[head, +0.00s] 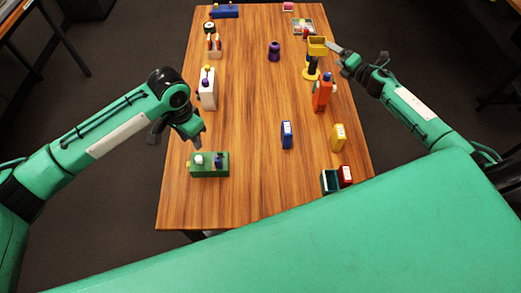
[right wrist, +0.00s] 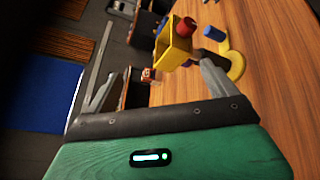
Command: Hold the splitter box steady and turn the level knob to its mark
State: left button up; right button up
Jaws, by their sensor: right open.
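A green box (head: 222,170) with a white knob (head: 199,159), a dark blue knob (head: 218,161) and a yellow part on its left end lies at the near left of the table; it looks like the splitter box. Any mark on it is too small to make out. My left gripper (head: 196,139) hangs just behind and above this box, apart from it; its finger gap is not clear. My right gripper (head: 342,53) is far off at the table's right edge, beside a yellow tray-topped stand (head: 317,46). In the right wrist view its fingers (right wrist: 155,86) are spread and empty.
The wooden table (head: 250,200) has a clear middle strip. A white box (head: 207,95) stands behind the green one.

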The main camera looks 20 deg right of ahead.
jog(key=a+r+n+g+y, duration=0.1)
jog(key=a+r+n+y, duration=0.1)
jog(key=a+r+n, duration=0.3)
jog(key=s+a+n+g+y, duration=0.1)
jog(key=a+n+y, duration=0.25)
jog(key=a, duration=0.35)
jog(key=a+r+n+g+y, duration=0.1)
jog(key=a+r+n, duration=0.2)
jog(key=a+n, duration=0.25)
jog(key=n+g+y, duration=0.3)
jog(key=n+g, duration=0.6)
send_near(210, 165)
jog(key=d, duration=0.4)
jog(key=d+r, duration=0.1)
jog(key=d, duration=0.1)
jog(key=shift+s+r, duration=0.1)
jog(key=shift+s, duration=0.2)
jog(key=shift+a, duration=0.2)
jog(key=x, duration=1.3)
jog(key=shift+w, duration=0.15)
